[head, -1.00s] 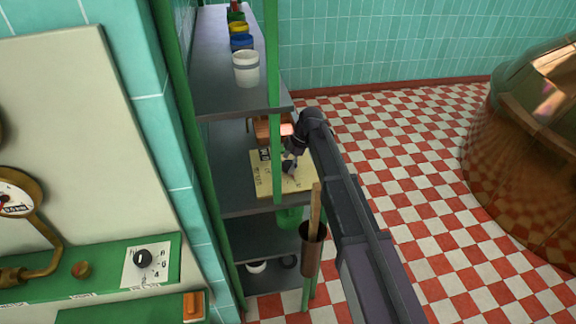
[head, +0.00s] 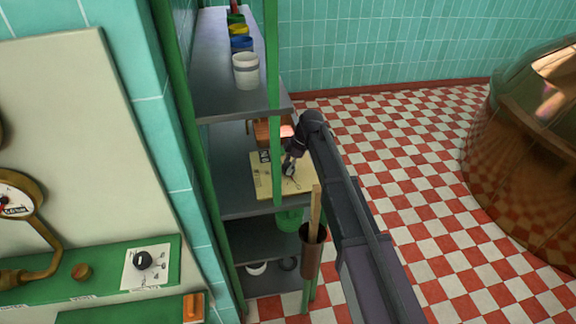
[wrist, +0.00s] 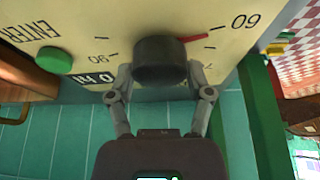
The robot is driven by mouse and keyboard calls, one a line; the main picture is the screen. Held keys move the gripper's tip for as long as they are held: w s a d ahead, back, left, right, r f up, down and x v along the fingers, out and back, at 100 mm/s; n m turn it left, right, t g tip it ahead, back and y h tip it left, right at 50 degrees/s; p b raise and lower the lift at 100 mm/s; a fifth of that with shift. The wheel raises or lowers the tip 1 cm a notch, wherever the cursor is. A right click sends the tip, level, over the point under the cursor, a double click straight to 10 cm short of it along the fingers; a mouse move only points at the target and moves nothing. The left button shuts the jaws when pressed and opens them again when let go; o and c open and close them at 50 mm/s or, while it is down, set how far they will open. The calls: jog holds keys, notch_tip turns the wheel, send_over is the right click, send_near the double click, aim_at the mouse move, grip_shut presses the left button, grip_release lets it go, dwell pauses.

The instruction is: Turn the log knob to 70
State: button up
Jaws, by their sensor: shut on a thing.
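The log knob (wrist: 160,60) is a dark round knob on a cream panel, seen upside down in the wrist view. A red pointer line (wrist: 190,39) runs from it toward the upper right, close to a dial mark that appears to read 60 (wrist: 245,22). Another mark, apparently 90 (wrist: 100,58), is on the left. My gripper (wrist: 160,88) has a finger on each side of the knob and is shut on it. In the head view my gripper (head: 289,170) is at the cream panel (head: 263,185) on the shelf, where the knob is mostly hidden.
A green button (wrist: 55,60) is beside the knob, marked ENTER. A green shelf post (head: 273,100) stands close by my gripper. A brown tube (head: 312,250) with a wooden handle hangs below. Several pots, including a white one (head: 246,72), stand on the shelf above.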

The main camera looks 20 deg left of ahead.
jog(key=shift+s+m, duration=0.1)
jog(key=shift+m, duration=0.2)
jog(key=m+t, duration=0.2)
jog(key=m, duration=0.3)
jog(key=m+t, duration=0.2)
jog(key=m, duration=0.3)
jog(key=shift+m, duration=0.4)
jog(key=o, duration=1.1)
jog(key=shift+o, duration=0.2)
jog(key=shift+n, duration=0.3)
